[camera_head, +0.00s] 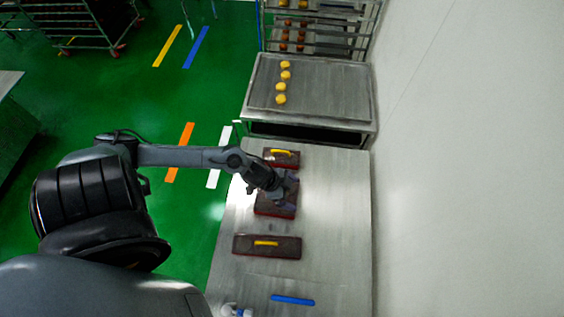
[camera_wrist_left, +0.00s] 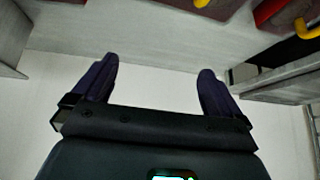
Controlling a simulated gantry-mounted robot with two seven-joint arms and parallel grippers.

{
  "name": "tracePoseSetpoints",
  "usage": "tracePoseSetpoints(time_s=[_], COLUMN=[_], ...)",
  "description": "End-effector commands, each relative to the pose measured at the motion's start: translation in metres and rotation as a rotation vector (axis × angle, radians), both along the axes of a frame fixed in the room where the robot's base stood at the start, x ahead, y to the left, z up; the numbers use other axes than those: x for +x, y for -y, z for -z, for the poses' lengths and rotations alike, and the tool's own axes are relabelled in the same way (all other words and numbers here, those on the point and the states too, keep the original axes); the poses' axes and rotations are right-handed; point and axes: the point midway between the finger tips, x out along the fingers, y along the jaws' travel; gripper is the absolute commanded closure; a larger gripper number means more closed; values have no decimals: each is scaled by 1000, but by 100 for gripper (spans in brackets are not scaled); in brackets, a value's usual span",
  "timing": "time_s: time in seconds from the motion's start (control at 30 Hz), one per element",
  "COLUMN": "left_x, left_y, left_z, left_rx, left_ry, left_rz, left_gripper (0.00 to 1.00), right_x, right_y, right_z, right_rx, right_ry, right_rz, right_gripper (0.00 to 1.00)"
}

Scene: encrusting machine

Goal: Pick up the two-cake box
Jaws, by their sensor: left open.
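Three dark boxes with red sides lie in a column on the metal table: a far box (camera_head: 270,162) and a wide near box (camera_head: 285,250), each with a yellow handle, and a middle box (camera_head: 275,211). I cannot tell which is the two-cake box. My left gripper (camera_head: 287,186) is over the middle box and hides much of its top. In the left wrist view its two fingers (camera_wrist_left: 155,75) are spread with nothing between them. Box parts with yellow handles (camera_wrist_left: 308,30) show at the top edge there. My right gripper is not in view.
The metal table (camera_head: 330,220) is bare to the right of the boxes, by the white wall. A blue bar (camera_head: 293,300) lies at its near end. Behind it, a steel tray table (camera_head: 335,95) holds several yellow round cakes (camera_head: 285,76).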

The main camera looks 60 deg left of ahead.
Motion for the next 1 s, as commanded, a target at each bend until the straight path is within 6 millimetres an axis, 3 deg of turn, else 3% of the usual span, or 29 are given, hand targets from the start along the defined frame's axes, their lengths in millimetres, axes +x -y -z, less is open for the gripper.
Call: tracePoseSetpoints(time_s=[0.03,0.2,0.3,0.4,0.57,0.8,1.0], left_x=[7,22,29,34,41,54,60], left_y=[-36,-125,-162,-186,-201,-199,-197], left_z=[22,32,28,22,26,54,66], left_rx=[42,138,185,218,236,236,237], left_ry=[-13,-55,-66,-74,-76,-77,-78], left_rz=[23,57,60,59,54,53,57], left_gripper=[0,0,0,0,0,0,0], right_x=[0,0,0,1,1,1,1], right_y=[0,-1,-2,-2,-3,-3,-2], right_z=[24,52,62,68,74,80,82], right_rx=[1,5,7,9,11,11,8], right_ry=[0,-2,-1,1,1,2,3], right_rz=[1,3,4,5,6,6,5], right_gripper=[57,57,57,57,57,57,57])
